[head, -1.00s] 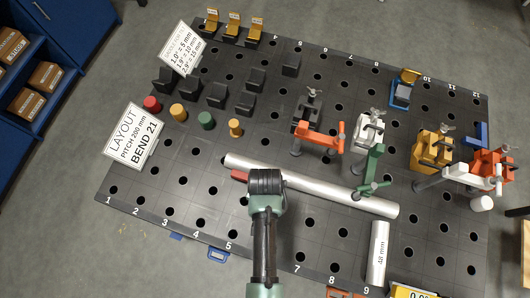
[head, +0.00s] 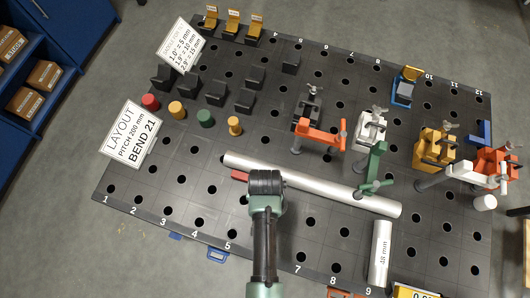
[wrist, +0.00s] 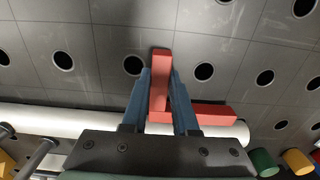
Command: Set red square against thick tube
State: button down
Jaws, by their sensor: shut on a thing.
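The red square (wrist: 158,85) is an L-shaped red piece. My gripper (wrist: 160,98) is shut on one of its legs, low over the dark table. Its other leg runs along the side of the long silver tube (wrist: 60,118), near the tube's end; I cannot tell whether they touch. In the head view the red square (head: 239,176) shows just left of my gripper (head: 266,176), on the near side of the long tube (head: 320,186). My gripper hides the rest of it. A shorter tube (head: 380,255) marked 48 mm lies at the front right.
The dark perforated table (head: 180,210) is clear at the front left. A green clamp (head: 372,170) reaches over the long tube's right part. Orange (head: 318,137) and yellow (head: 433,148) clamps stand farther off. Coloured pegs (head: 205,119) and black blocks (head: 217,95) stand at back left.

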jog(key=shift+f, duration=0.1)
dwell(0.3)
jog(key=shift+f, duration=0.25)
jog(key=shift+w+d, duration=0.1)
jog(key=shift+w, duration=0.3)
dwell(0.9)
jog(key=c, duration=0.6)
grip_release()
jog(key=shift+s+f, duration=0.1)
jog(key=shift+s, duration=0.05)
